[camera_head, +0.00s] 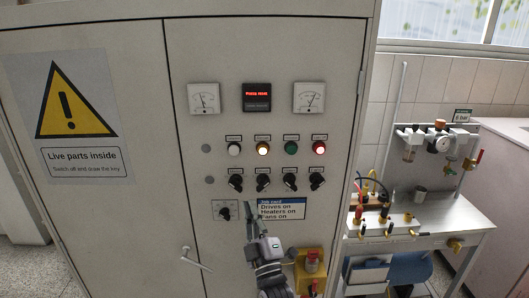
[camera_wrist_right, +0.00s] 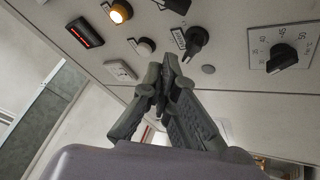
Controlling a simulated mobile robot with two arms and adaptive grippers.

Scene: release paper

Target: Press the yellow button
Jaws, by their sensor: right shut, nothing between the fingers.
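The yellow button (camera_head: 262,148), a glowing amber round cap, is second from left in a row on the grey cabinet door. It also shows in the right wrist view (camera_wrist_right: 121,11) at the top, apart from the fingers. My right gripper (camera_head: 250,208) is shut and empty in front of the door, below the button and the knob row, over the left edge of the job card. In the right wrist view its fingertips (camera_wrist_right: 167,62) meet near the middle. I cannot tell how far the tips are from the door. My left gripper is not in view.
A white button (camera_head: 234,149), a green one (camera_head: 291,147) and a lit red one (camera_head: 319,147) share the row. Black knobs (camera_head: 263,183) sit below, and two meters and a red display (camera_head: 257,96) above. A door handle (camera_head: 195,258) sticks out lower left. A workbench (camera_head: 430,222) stands right.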

